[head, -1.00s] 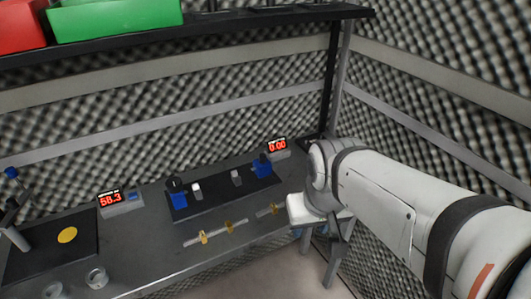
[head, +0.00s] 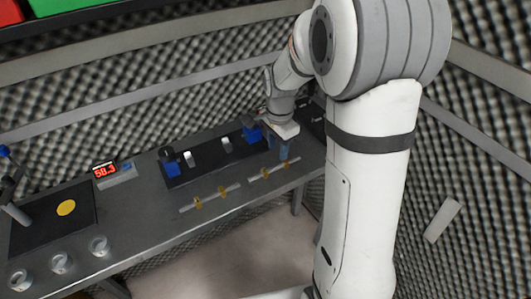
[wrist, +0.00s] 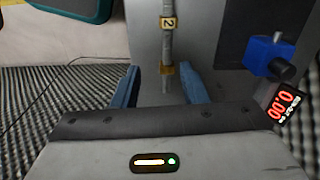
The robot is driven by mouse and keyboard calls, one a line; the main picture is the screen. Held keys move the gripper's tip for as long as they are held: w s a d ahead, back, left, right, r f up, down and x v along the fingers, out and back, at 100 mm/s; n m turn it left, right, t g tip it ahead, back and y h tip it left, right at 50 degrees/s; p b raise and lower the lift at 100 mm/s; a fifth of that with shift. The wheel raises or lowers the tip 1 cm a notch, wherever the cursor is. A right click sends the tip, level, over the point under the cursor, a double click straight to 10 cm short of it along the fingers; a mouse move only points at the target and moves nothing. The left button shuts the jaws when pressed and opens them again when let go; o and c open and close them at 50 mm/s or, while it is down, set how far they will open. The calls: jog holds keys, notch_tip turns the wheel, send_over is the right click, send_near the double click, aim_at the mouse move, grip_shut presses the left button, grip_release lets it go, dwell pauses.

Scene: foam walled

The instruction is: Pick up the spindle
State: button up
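Two thin grey rods with yellow bands lie on the dark bench, a left one (head: 210,197) and a right one (head: 274,170). They look like spindles, and I cannot tell which is meant. My gripper (head: 284,153) points down near the right rod. In the wrist view, my gripper (wrist: 159,86) shows two blue fingers, open and apart. A grey rod (wrist: 167,48) with a yellow tag marked 2 runs away from the gap between the fingers. A yellow band on it sits close to that gap. Whether the fingers are at the rod's height is unclear.
A black fixture with blue blocks (head: 171,167) stands behind the rods, with another blue block (wrist: 269,57) right of the fingers. A red display (wrist: 284,106) is close by. Several metal rings (head: 61,263) stand at the bench's front left. Foam walls enclose the bench.

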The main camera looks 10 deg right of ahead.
aim_at(275, 167)
jog(key=shift+w+f+m, duration=0.5)
jog(key=shift+w+f, duration=0.05)
jog(key=shift+f, duration=0.25)
notch_tip(275, 167, down, 7)
jog(key=shift+a+f+p, duration=0.1)
jog(key=shift+f+p, duration=0.1)
jog(key=shift+p, duration=0.4)
grip_shut()
